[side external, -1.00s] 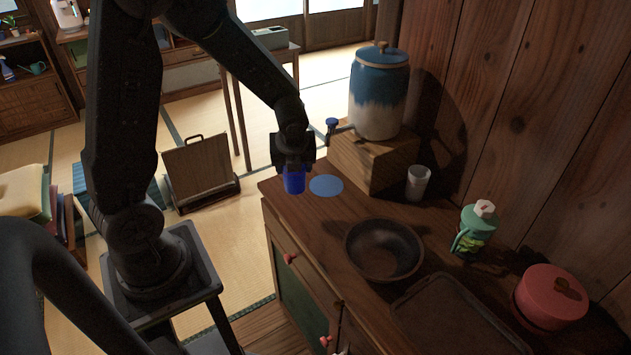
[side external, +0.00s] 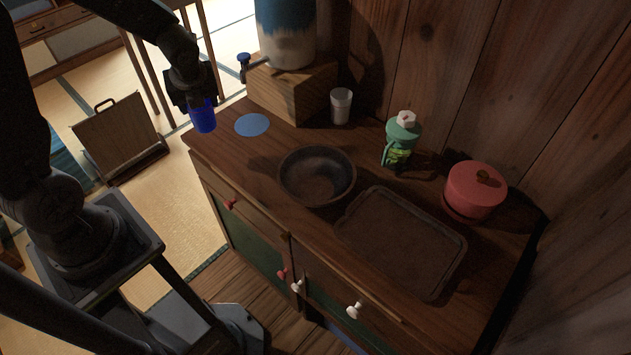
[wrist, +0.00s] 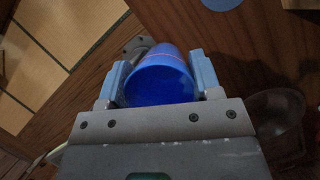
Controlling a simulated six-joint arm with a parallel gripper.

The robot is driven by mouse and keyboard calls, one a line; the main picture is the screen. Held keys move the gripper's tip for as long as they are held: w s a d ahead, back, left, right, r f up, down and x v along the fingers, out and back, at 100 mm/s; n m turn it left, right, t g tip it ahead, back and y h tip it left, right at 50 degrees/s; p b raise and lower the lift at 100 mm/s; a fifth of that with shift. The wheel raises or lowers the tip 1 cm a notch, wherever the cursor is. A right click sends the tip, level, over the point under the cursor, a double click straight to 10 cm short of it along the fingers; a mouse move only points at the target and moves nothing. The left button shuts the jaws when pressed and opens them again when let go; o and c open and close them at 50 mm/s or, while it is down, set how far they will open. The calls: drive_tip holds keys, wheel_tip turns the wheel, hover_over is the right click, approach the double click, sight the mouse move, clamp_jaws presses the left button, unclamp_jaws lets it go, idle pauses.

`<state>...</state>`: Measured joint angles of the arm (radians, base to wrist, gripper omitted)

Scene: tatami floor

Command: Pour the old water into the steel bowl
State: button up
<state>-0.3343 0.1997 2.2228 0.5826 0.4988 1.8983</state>
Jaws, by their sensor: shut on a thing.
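My gripper (side external: 196,99) is shut on a blue cup (side external: 204,118) and holds it near the back left corner of the counter. In the wrist view the blue cup (wrist: 160,80) sits between both fingers of my gripper (wrist: 160,83), and I look onto its blue inside. I cannot make out water in it. The steel bowl (side external: 317,194) is dark and round and stands on the counter, to the right of and nearer than the cup. Part of a round bowl also shows at the lower right of the wrist view (wrist: 277,110).
A flat blue disc (side external: 252,125) lies beside the cup. A blue-and-white dispenser (side external: 287,40) stands on a wooden box (side external: 290,92).

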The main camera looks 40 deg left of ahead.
idle(0.4)
drive_tip(key=w+d+m+y, duration=0.3)
drive_tip(key=d+y, duration=0.2)
drive_tip(key=d, duration=0.3)
drive_tip(key=w+d+m+t+y, duration=0.1)
drive_tip(key=w+d+m+y, duration=0.2)
drive_tip(key=d, duration=0.5)
drive_tip(key=w+d+m+y, duration=0.3)
drive_tip(key=d+m+y, duration=0.1)
drive_tip(key=d+y, duration=0.3)
drive_tip(key=shift+w+d+f+m+t+y, duration=0.3)
drive_tip(key=shift+d+y, duration=0.1)
drive_tip(key=shift+d, duration=0.35)
drive_tip(key=shift+r, duration=0.1)
